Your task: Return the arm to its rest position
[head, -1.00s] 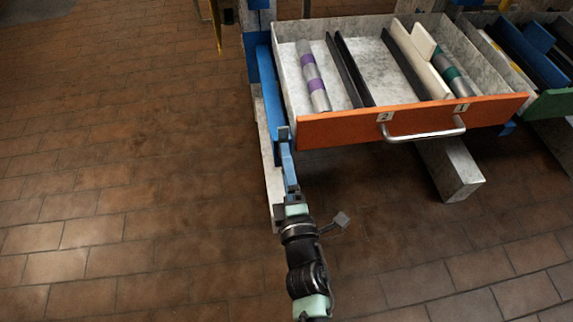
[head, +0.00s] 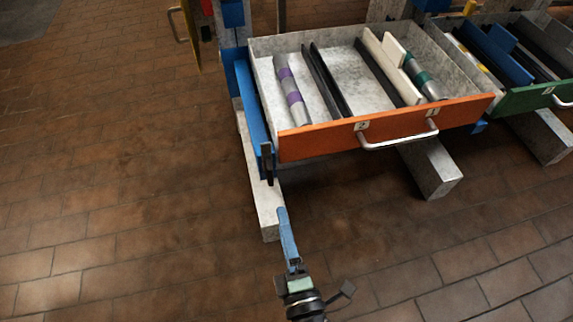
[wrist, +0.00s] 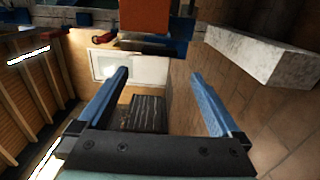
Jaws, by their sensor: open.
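My gripper (head: 277,180) is in the lower middle of the head view, in front of the left corner of the open orange drawer (head: 385,128). In the wrist view its two blue fingers (wrist: 160,90) stand wide apart with nothing between them. The gripper is empty and apart from the drawer. My arm runs down out of the bottom of the head view.
The drawer holds a purple-banded cylinder (head: 291,92), a green-banded cylinder (head: 422,75) and dividers. A green-fronted drawer (head: 535,98) stands at the right. Grey beams (head: 430,168) lie below. The tiled floor (head: 110,180) at left is clear.

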